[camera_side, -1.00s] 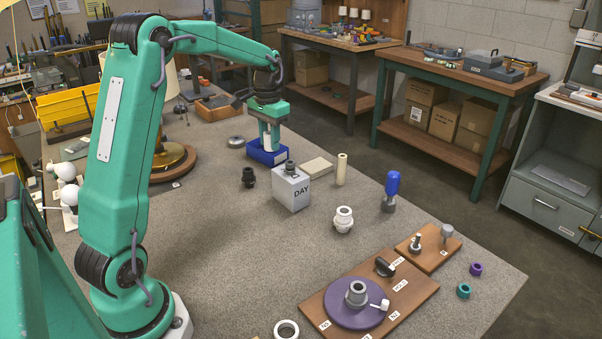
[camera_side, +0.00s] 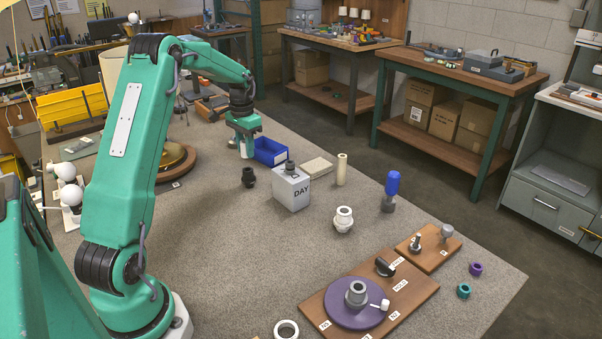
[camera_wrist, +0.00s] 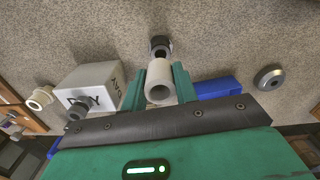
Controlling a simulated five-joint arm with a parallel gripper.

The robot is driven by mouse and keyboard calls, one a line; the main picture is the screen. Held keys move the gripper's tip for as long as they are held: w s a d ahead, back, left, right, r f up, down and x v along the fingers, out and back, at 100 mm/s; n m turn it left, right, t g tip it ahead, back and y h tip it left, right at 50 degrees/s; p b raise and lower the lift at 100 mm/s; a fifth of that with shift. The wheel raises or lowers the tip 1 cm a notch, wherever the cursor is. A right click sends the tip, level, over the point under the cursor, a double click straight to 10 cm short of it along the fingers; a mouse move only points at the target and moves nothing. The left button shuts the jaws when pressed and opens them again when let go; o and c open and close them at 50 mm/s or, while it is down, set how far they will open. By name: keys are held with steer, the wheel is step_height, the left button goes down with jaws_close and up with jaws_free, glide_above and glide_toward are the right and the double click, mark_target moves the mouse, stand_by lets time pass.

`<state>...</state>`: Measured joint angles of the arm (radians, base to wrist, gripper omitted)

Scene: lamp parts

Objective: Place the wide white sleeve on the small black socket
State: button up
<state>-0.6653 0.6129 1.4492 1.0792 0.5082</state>
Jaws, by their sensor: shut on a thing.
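The wide white sleeve (camera_wrist: 159,92) is a short, thick-walled white tube. My gripper (camera_wrist: 160,76) is shut on it, with one green finger on each side. The small black socket (camera_side: 248,177) stands upright on the grey bench top, apart from the sleeve and nearer the side camera. In the wrist view the socket (camera_wrist: 160,43) shows just beyond the sleeve's far end.
A white block marked DAY (camera_side: 291,191) with a dark fitting on top stands right of the socket. The blue bin (camera_side: 270,151) is beside my gripper. A cream tube (camera_side: 342,169) and a white fitting (camera_side: 343,219) stand farther right. The bench in front of the socket is clear.

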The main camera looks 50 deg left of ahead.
steer(key=shift+f, duration=2.05)
steer(key=shift+f, duration=0.45)
steer(key=o, duration=1)
steer(key=shift+c, duration=0.2)
steer(key=shift+r, duration=0.15)
step_height(320, 180, up, 13)
steer(key=shift+f, duration=0.2)
